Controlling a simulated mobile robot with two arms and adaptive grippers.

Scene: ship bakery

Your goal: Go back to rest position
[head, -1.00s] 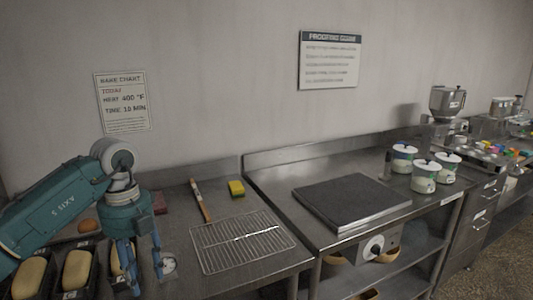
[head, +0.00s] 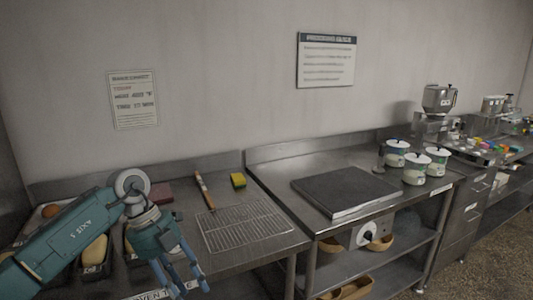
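My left arm comes in from the lower left. Its gripper (head: 182,283) points down in front of the left counter's front edge, with its blue fingers spread apart and nothing seen between them. It is left of and below the wire cooling rack (head: 246,226). My arm partly hides the loaf tins on the counter, where a yellow loaf (head: 95,251) shows. My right gripper is outside the view.
A brush (head: 204,190), a yellow sponge (head: 238,180) and a reddish block (head: 157,193) lie on the left counter. A dark slab (head: 345,188) and several lidded pots (head: 416,168) stand on the right counter. Open floor shows at the lower right.

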